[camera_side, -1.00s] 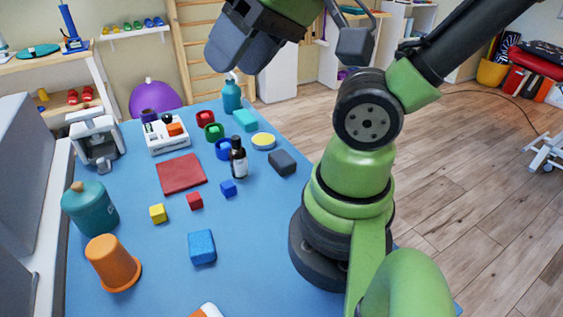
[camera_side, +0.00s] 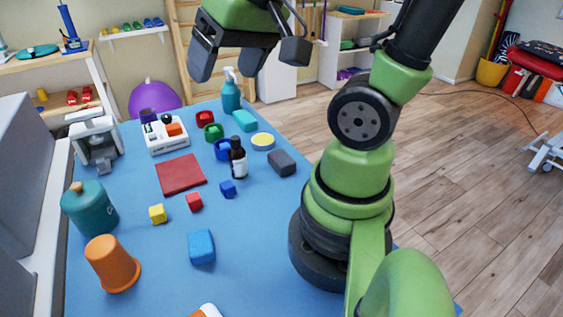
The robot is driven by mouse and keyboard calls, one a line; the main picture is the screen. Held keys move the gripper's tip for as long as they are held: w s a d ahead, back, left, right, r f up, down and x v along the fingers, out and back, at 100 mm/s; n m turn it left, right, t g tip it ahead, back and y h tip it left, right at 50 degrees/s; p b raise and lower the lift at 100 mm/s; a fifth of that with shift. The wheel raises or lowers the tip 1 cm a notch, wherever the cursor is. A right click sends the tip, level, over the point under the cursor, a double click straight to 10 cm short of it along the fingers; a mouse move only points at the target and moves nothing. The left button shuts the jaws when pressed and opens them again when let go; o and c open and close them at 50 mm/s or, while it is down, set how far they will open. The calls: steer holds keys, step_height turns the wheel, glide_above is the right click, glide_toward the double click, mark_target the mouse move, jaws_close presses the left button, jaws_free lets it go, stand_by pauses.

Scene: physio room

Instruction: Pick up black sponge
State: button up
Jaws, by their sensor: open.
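The black sponge (camera_side: 282,163) is a dark grey block lying flat on the blue table, to the right of the dark bottle and just left of my arm's base. My gripper (camera_side: 226,68) is in the air above the far end of the table, up and to the left of the sponge. Its two dark fingers are apart with nothing between them. The sponge is fully visible and nothing touches it.
Near the sponge stand a dark bottle (camera_side: 237,158), a yellow-topped round dish (camera_side: 263,141) and a teal block (camera_side: 244,120). A teal spray bottle (camera_side: 231,96) stands behind. Small cubes, a red mat (camera_side: 181,174) and an orange cup (camera_side: 112,263) lie further left.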

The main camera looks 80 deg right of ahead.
steer(key=s+d+f+m+g, duration=0.1)
steer(key=d+f, duration=0.4)
steer(key=s+d+f+m+g, duration=0.1)
steer(key=d+f+g, duration=0.1)
steer(key=d+f, duration=0.3)
steer(key=s+d+f+m+g, duration=0.1)
steer(key=d+f+g, duration=0.1)
steer(key=d+f, duration=0.4)
steer(key=shift+d+f, duration=0.1)
steer(key=shift+f, duration=0.6)
glide_above(283, 158)
step_height(283, 158, down, 4)
steer(key=shift+f, duration=3.05)
steer(key=c, duration=1)
steer(key=shift+r, duration=0.1)
